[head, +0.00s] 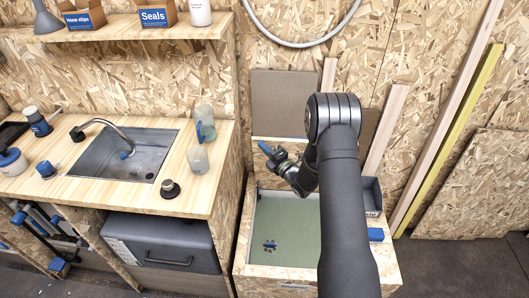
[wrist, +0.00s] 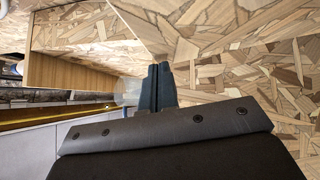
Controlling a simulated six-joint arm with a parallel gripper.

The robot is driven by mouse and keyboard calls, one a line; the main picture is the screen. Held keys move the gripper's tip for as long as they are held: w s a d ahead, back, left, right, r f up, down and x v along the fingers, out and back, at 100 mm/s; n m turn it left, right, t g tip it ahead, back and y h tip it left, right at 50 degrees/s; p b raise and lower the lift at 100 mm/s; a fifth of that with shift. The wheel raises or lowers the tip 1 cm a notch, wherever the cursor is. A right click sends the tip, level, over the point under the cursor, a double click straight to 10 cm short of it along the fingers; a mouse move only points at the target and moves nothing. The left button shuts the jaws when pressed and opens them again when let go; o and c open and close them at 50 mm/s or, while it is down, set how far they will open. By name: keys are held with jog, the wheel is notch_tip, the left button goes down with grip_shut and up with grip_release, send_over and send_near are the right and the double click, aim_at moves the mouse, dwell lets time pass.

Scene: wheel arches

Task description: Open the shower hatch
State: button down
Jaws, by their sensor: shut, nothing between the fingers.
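The shower box (head: 242,232) is a low chipboard box with a label on its front edge. Its top stands open, showing a green floor and a small dark blue fitting (head: 270,245) inside. A grey-brown panel (head: 285,98) stands upright behind it against the wall; I cannot tell whether it is the hatch. My gripper (head: 265,148) is above the back left part of the box, its blue fingertips pointing left and up. In the wrist view the fingers (wrist: 158,82) are shut together with nothing between them. My arm hides the right part of the box.
Left of the box is a counter (head: 110,184) with a sink (head: 135,154), tap and bottles (head: 197,158). A grey case (head: 165,243) sits below it. A shelf (head: 140,32) with cartons is above. Timber strips (head: 450,125) lean at the right. A blue block (head: 376,234) lies by the box's right side.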

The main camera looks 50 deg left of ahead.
jog(key=w+a+r+m+h, duration=0.2)
jog(key=w+a, duration=0.7)
jog(key=shift+m+h, duration=0.3)
jog(key=shift+m, duration=0.1)
jog(key=s+d+r, duration=0.1)
jog(key=s+d, duration=0.1)
jog(key=d, duration=1)
jog(key=shift+s+d+r, duration=0.2)
jog(key=shift+s+d, duration=0.1)
jog(key=shift+d, duration=0.05)
jog(key=shift+a, duration=0.1)
